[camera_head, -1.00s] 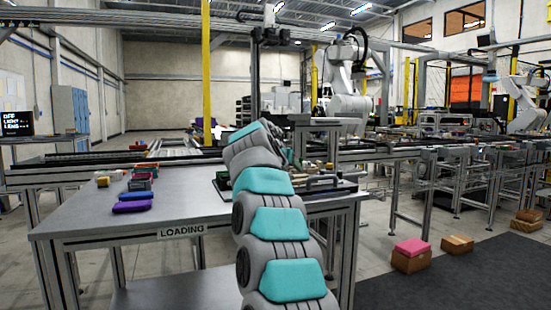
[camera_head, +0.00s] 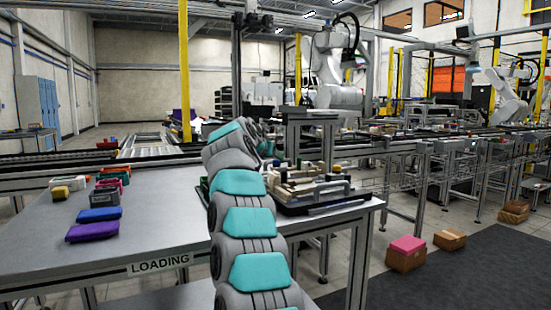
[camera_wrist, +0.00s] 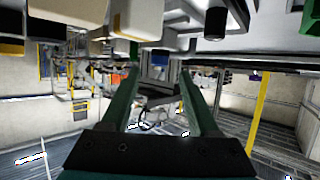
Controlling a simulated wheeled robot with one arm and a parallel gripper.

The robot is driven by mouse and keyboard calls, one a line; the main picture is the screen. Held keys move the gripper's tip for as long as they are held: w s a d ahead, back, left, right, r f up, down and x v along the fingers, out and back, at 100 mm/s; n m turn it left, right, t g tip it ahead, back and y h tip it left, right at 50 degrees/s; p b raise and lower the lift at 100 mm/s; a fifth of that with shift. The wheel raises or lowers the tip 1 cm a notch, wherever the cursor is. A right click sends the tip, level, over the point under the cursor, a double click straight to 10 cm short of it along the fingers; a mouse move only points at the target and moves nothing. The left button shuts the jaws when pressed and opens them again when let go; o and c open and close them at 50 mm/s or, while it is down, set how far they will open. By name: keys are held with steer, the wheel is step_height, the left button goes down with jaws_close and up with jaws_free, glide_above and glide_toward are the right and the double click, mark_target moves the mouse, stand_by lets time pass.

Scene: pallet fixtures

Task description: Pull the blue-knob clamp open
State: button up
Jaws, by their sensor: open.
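The clamp fixture (camera_head: 310,190) stands on the right part of the loading table, with pale blocks and small coloured knobs. A small blue patch (camera_wrist: 159,58) on a grey part shows between the fingertips, maybe the blue knob; touching or apart, I cannot tell. In the head view my arm hides most of the gripper.
The loading table (camera_head: 150,235) carries a purple block (camera_head: 92,232), a blue block (camera_head: 99,214) and several others at left. Pale fixture blocks (camera_wrist: 135,18) crowd the wrist view's top edge. A conveyor (camera_head: 430,150) runs behind. Boxes (camera_head: 406,258) lie on the floor at right.

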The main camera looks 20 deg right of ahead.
mark_target(276, 160)
steer(key=p+x, duration=0.2)
steer(key=x, duration=0.2)
steer(key=shift+w+d, duration=0.2)
steer(key=shift+d, duration=0.1)
steer(key=shift+w+d+f+p, duration=0.25)
steer(key=shift+w+f+p, duration=0.05)
steer(key=shift+p, duration=0.05)
steer(key=shift+c, duration=0.3)
jaws_close()
stand_by(0.6)
